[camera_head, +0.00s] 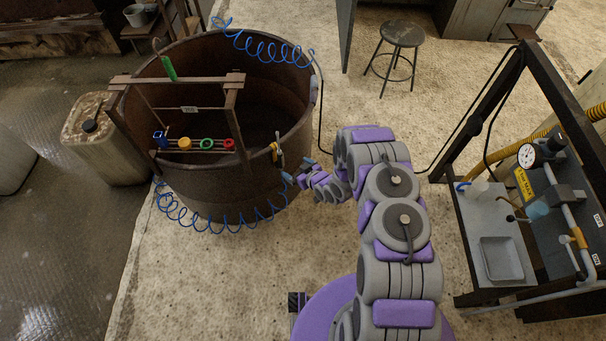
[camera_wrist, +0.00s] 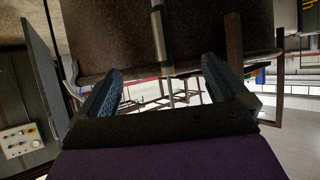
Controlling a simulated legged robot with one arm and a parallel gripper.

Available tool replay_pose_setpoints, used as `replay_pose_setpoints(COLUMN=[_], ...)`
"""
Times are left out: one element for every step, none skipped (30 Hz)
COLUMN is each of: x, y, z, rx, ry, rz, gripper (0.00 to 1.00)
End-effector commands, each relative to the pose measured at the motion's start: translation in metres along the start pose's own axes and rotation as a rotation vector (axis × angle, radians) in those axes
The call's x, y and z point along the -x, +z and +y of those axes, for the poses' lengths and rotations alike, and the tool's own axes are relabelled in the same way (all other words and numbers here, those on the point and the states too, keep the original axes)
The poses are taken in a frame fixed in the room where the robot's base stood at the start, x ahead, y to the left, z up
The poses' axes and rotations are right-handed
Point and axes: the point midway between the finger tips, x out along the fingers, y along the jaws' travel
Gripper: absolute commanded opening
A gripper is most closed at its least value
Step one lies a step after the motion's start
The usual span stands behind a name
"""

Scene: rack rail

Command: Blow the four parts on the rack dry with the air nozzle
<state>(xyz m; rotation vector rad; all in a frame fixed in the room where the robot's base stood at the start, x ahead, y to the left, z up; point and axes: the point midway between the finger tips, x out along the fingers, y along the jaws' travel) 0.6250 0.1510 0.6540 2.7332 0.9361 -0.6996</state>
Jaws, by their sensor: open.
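Four small parts sit in a row on the rack rail (camera_head: 196,150) across the tub: a blue part (camera_head: 160,140), an orange part (camera_head: 184,144), a green part (camera_head: 207,144) and a red part (camera_head: 229,144).
The rusty round tub (camera_head: 215,190) carries a wooden frame (camera_head: 232,100) with a green item (camera_head: 168,67) hanging from it. Blue coiled hose (camera_head: 262,47) loops around the tub. A canister (camera_head: 105,135) stands left, a stool (camera_head: 402,35) behind, a gauge bench (camera_head: 490,230) right.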

Motion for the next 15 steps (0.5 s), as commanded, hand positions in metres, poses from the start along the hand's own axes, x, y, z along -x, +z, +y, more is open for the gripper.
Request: replay_pose_setpoints(x=[-0.001,-0.002,-0.003,-0.004,-0.006,-0.008,-0.011,-0.013,-0.017,-0.021,-0.025,-0.030,-0.035,-0.039,-0.044], y=[0.004,0.005,0.005,0.005,0.005,0.005,0.005,0.005,0.005,0.005,0.005,0.005,0.005,0.005,0.005], z=[-0.004,-0.005,-0.006,-0.006,-0.006,-0.006,-0.006,-0.006,-0.006,-0.006,-0.007,-0.007,-0.006,-0.006,-0.006], rx=[-0.004,-0.005,-0.006,-0.005,-0.005,-0.005,-0.005,-0.005,-0.005,-0.005,-0.004,-0.003,-0.002,-0.003,-0.003], ry=[-0.005,-0.007,-0.009,-0.009,-0.009,-0.009,-0.009,-0.010,-0.010,-0.010,-0.010,-0.010,-0.010,-0.009,-0.009], rz=[0.007,0.010,0.013,0.015,0.016,0.017,0.017,0.017,0.017,0.017,0.017,0.017,0.017,0.017,0.017], gripper=[1.00,1.00,1.00,1.00,1.00,1.00,1.00,1.00,1.00,1.00,1.00,1.00,1.00,1.00,1.00])
